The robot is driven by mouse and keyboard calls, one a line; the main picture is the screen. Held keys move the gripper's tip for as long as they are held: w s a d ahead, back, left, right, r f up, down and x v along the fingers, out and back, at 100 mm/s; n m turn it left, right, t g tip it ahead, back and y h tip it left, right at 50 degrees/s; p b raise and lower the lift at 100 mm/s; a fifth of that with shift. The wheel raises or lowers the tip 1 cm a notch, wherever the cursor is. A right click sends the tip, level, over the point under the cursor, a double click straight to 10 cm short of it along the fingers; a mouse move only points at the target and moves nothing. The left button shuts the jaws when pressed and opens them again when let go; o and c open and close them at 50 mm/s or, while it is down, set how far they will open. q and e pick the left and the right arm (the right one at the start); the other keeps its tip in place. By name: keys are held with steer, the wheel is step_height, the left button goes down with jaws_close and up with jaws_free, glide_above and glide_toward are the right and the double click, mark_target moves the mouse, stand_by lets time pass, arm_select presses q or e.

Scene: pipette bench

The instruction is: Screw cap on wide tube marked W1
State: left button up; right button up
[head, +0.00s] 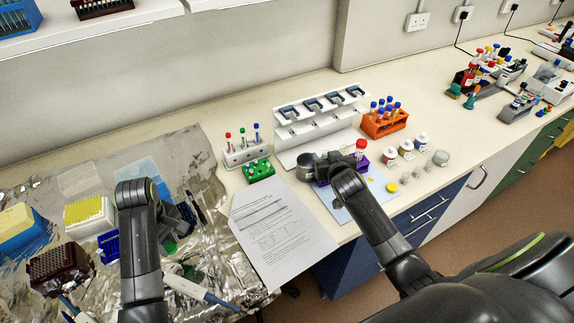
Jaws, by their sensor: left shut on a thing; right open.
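My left gripper (184,219) is over the foil at the left, pointing away from its arm. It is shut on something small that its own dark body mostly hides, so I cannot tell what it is. My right gripper (322,166) is open at the purple rack (321,182), which it partly hides. A red-capped container (360,146) stands just right of it. Several small labelled containers, among them a red-marked one (390,154), stand to the right. A yellow cap (392,187) lies on the pale blue mat (377,204). No W1 marking is readable.
A white pipette stand (300,134), an orange tube rack (384,123) and a green rack (258,171) stand behind. A paper sheet (277,232) lies between my arms. Foil with a yellow tip box (89,215) and pipettes crowds the left. The bench's front edge is close.

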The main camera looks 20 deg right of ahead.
steer(key=shift+w+d, duration=0.1)
steer(key=shift+w, duration=0.1)
jaws_close()
stand_by(0.4)
